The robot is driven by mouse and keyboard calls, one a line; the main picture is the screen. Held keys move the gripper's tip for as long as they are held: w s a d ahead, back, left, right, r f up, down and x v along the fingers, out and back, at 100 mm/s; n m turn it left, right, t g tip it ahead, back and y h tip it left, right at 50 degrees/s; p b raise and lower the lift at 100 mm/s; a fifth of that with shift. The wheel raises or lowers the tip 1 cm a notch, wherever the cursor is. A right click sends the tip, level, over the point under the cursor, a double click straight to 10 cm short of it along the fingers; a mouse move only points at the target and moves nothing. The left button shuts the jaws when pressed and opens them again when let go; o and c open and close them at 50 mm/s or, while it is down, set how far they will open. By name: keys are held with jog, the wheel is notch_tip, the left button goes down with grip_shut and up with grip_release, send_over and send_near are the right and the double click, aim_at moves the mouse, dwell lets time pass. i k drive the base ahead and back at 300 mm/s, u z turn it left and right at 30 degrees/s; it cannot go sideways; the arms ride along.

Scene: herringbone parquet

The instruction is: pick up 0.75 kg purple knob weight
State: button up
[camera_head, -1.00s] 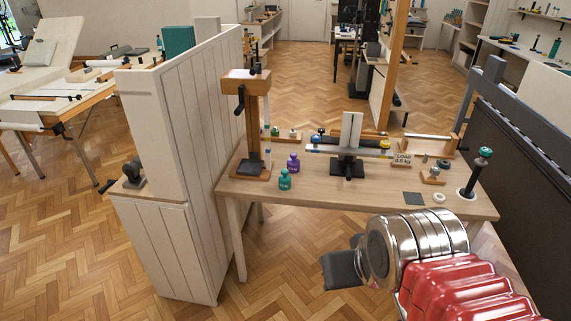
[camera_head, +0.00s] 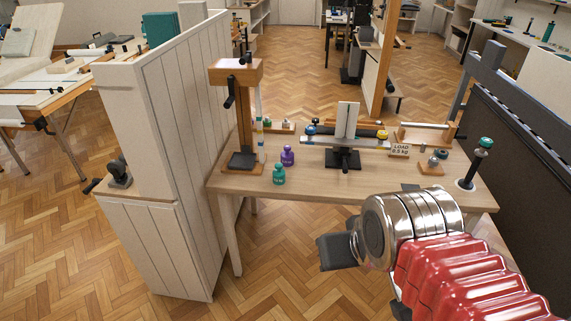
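The purple knob weight (camera_head: 287,156) stands upright on the wooden table, left of the middle, beside the foot of the wooden post stand. A teal knob weight (camera_head: 279,174) stands just in front of it, slightly to the left. My gripper (camera_head: 322,252) is at the lower middle, in front of the table's front edge and well apart from the purple weight. Its dark finger part points left. I cannot tell whether the fingers are open or shut, and no held thing shows.
A wooden post stand (camera_head: 238,115) rises left of the weights. A balance beam (camera_head: 345,142) on a dark stand is to their right, with a "LOAD 0.5 kg" card (camera_head: 400,150). A white panelled partition (camera_head: 185,110) borders the table's left.

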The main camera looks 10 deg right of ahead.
aim_at(287, 155)
jog(key=u, duration=0.5)
jog(key=i, duration=1.7)
jog(key=u, duration=0.15)
